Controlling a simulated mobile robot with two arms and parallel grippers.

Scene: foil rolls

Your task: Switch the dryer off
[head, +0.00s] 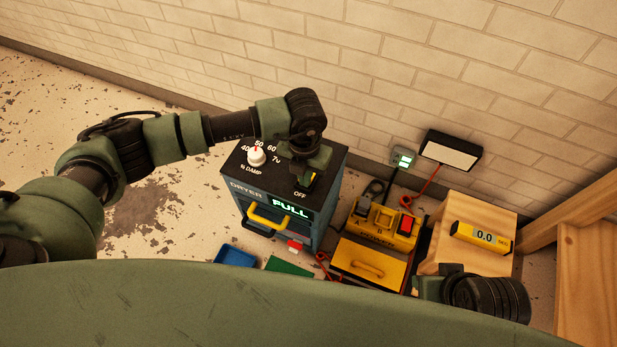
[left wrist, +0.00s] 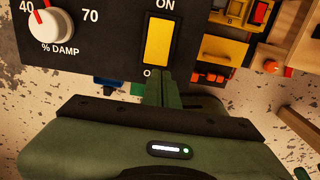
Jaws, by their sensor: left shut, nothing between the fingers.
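The dryer (head: 228,170) is a dark box with a white dial, a green display reading FULL, and a yellow handle on its front. Its yellow rocker switch (left wrist: 159,40) shows in the left wrist view, with ON printed above it and the label below partly covered. In the head view the switch is mostly hidden under my gripper. My left gripper (left wrist: 162,74) is shut and empty, its tips at the lower, OFF end of the switch. I cannot tell whether they touch it. The left gripper also shows over the dryer top in the head view (head: 304,178). My right gripper's fingers do not show.
A yellow box with switches (head: 385,228) stands right of the dryer, above a yellow drawer (head: 368,262). A level reading 0.0 (head: 482,237) lies on a wooden block (head: 480,208). Blue (head: 235,256) and green (head: 288,267) trays lie in front of the dryer. A brick wall is behind.

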